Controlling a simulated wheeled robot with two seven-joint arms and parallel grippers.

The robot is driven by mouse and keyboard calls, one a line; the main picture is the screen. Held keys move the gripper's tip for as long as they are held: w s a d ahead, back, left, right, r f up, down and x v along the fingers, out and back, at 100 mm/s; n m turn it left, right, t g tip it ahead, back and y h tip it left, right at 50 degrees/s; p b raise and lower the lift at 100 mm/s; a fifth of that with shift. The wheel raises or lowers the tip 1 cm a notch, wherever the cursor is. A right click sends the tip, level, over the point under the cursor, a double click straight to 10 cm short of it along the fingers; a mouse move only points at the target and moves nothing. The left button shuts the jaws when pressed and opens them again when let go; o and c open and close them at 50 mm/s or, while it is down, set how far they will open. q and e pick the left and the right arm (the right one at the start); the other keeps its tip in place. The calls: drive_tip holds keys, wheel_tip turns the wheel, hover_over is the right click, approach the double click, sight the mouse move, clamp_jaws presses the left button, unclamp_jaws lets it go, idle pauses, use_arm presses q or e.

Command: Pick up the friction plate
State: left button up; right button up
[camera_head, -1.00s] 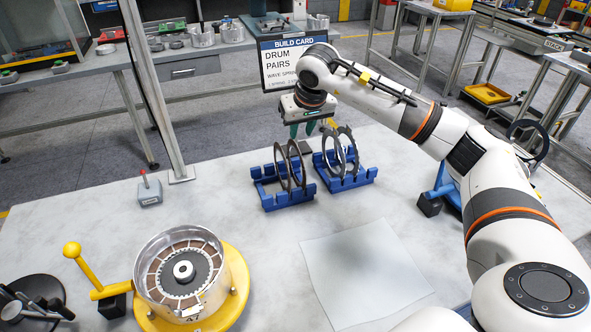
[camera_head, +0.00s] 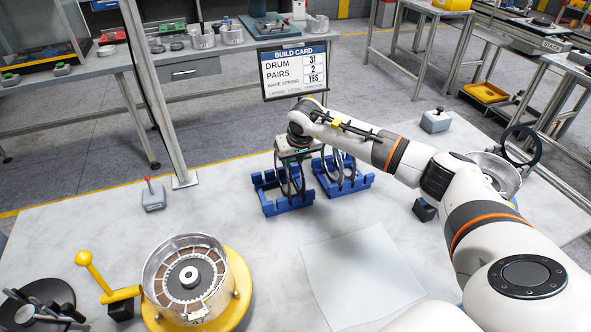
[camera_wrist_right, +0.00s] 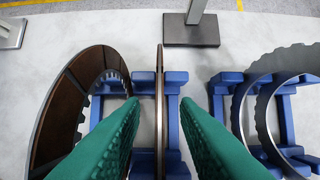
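In the right wrist view, a thin ring plate (camera_wrist_right: 159,105) stands edge-on, upright in the left blue rack (camera_wrist_right: 174,78). A friction plate (camera_wrist_right: 62,105) with brown segments and inner teeth stands left of it in that rack. My right gripper (camera_wrist_right: 160,112) is open, its green fingers on either side of the edge-on plate, with narrow gaps visible. In the head view, my right gripper (camera_head: 294,158) is low over the left rack (camera_head: 287,205) and partly covers the plates. My left gripper is not in view.
A second blue rack (camera_head: 343,188) with toothed ring plates is close on the right. The drum (camera_head: 188,275) on its yellow base is front left. A build card (camera_head: 294,70) and a metal post (camera_head: 160,95) stand behind. A pale sheet (camera_head: 362,275) lies flat in front.

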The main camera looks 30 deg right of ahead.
clamp_jaws()
